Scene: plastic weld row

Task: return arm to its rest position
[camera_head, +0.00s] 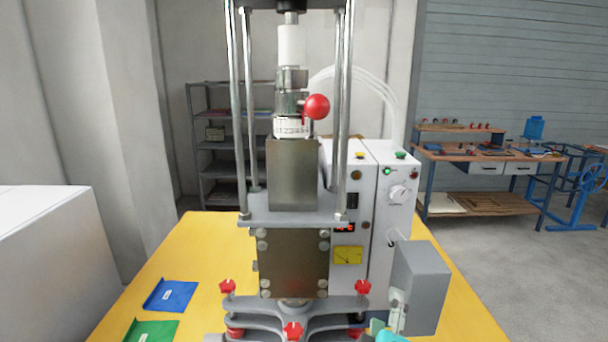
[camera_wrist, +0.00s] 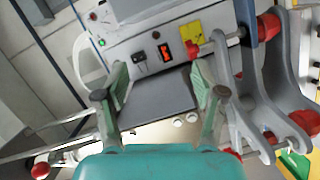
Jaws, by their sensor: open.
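My gripper (camera_head: 387,318) shows at the bottom right of the head view, low at the front right of the machine. Only its teal body and pale green fingers show there; the rest is cut off by the frame edge. In the wrist view my gripper (camera_wrist: 158,85) has its two fingers spread well apart, with nothing held between them. A grey box (camera_head: 420,285) stands right by the fingers. The grey box (camera_wrist: 160,97) also shows in the wrist view, beyond and between the fingers. I cannot tell whether a finger touches it.
A tall press machine (camera_head: 293,262) with steel rods and red knobs stands on the yellow table (camera_head: 190,245). A white control cabinet (camera_head: 390,185) is behind it. A workbench (camera_head: 480,155) stands far right.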

